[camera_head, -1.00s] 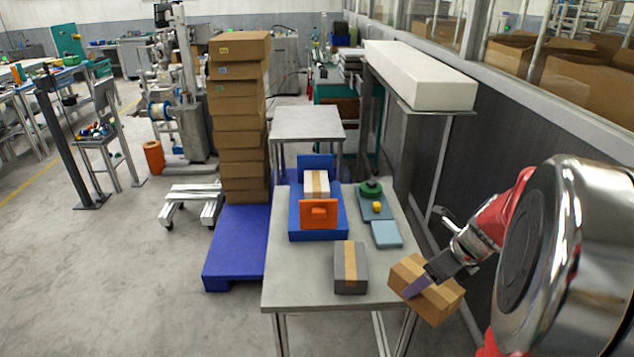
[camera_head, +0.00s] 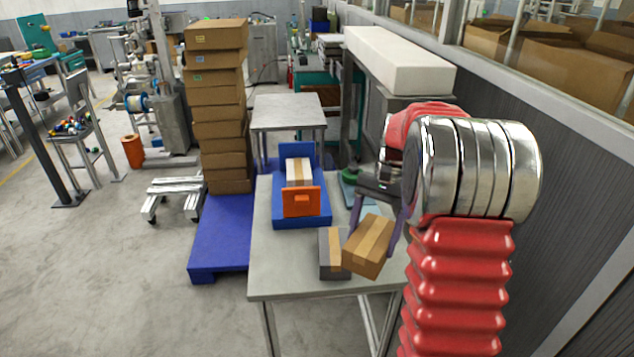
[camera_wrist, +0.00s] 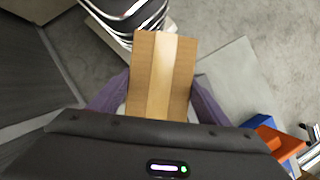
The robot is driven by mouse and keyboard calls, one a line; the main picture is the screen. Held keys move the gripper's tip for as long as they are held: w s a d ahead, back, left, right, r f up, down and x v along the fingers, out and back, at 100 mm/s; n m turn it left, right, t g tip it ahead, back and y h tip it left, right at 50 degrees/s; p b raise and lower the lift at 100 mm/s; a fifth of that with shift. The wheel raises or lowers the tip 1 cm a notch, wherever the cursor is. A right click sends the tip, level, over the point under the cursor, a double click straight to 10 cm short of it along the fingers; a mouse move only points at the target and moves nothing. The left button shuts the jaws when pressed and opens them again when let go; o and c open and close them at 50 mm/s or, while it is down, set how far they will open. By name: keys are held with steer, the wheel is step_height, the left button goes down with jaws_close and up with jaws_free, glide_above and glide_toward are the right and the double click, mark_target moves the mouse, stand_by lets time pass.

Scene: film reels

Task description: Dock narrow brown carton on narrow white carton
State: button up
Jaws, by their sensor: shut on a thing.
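The narrow brown carton (camera_head: 368,246), with a lighter tape stripe, is held in my gripper (camera_head: 378,218) above the table's right front part. In the wrist view the brown carton (camera_wrist: 161,75) sits between the two purple fingers. The narrow white carton (camera_head: 298,172), with a tan stripe, rests in a blue fixture (camera_head: 285,221) behind an orange block (camera_head: 301,201). My gripper is to the right of and nearer than the white carton. The two cartons are apart.
A grey carton (camera_head: 331,262) with a tan stripe stands on the table (camera_head: 275,280), just left of the held carton and partly covered by it. A green part (camera_head: 349,176) lies right of the fixture, partly hidden by my arm. Stacked brown boxes (camera_head: 222,130) rise at left.

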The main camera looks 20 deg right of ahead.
steer(key=w+a+f+n+h, duration=0.1)
steer(key=w+a+f+n, duration=0.1)
steer(key=a, duration=0.4)
steer(key=w+a+f+n+g+h, duration=0.1)
steer(key=w+a+f+n, duration=0.2)
steer(key=a, duration=0.4)
steer(key=w+a+f+n+h, duration=0.1)
steer(key=w+a+f+n, duration=0.2)
steer(key=w+a+n, duration=0.2)
steer(key=shift+a+n+g+h, duration=0.3)
steer(key=shift+a+n, duration=0.1)
steer(key=shift+a, duration=0.85)
